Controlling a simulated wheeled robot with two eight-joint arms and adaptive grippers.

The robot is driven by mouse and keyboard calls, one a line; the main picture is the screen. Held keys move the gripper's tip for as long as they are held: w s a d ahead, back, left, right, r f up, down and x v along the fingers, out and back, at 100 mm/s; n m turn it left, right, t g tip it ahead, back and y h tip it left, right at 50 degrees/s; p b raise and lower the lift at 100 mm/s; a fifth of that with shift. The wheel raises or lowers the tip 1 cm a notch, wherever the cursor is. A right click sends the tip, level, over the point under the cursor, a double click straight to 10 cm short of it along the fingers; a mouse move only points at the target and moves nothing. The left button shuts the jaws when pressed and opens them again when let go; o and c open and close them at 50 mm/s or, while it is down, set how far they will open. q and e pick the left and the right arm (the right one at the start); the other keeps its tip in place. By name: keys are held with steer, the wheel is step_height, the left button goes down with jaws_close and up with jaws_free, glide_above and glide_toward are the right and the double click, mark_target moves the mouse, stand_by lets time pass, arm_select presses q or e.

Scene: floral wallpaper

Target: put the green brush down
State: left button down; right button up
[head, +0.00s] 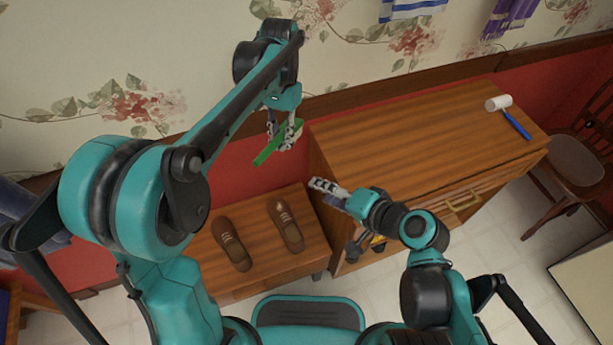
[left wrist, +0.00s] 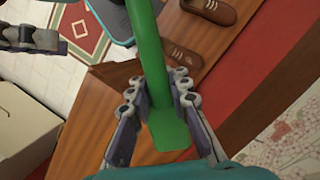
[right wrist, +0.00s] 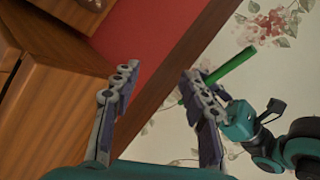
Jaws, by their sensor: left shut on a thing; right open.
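The green brush (head: 265,154) is held by my left gripper (head: 286,130), in the air above the back of the low wooden bench. In the left wrist view the brush (left wrist: 150,50) runs between the two fingers of my left gripper (left wrist: 158,95), which is shut on it. In the right wrist view the brush (right wrist: 234,65) shows beyond one finger. My right gripper (head: 328,188) is open and empty, near the left edge of the taller wooden cabinet. Its fingers are spread apart in the right wrist view (right wrist: 160,85).
Two brown shoes, one left (head: 230,243) and one right (head: 286,226), stand on the low bench (head: 262,271). The taller cabinet (head: 400,145) carries a blue-handled mallet (head: 514,122) at its far right. Its top is otherwise clear. A chair (head: 578,160) stands to the right.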

mark_target(269, 158)
steer(key=a+r+m+t+y, duration=0.2)
steer(key=a+r+m+y, duration=0.2)
steer(key=a+r+y, duration=0.15)
steer(key=shift+h, duration=0.45)
steer(key=x, duration=1)
steer(key=shift+w+a+r, duration=0.15)
steer(key=shift+w+a, duration=0.05)
steer(key=shift+a, duration=0.1)
jaws_close()
arm_select(q)
steer(key=c, duration=1.3)
jaws_free()
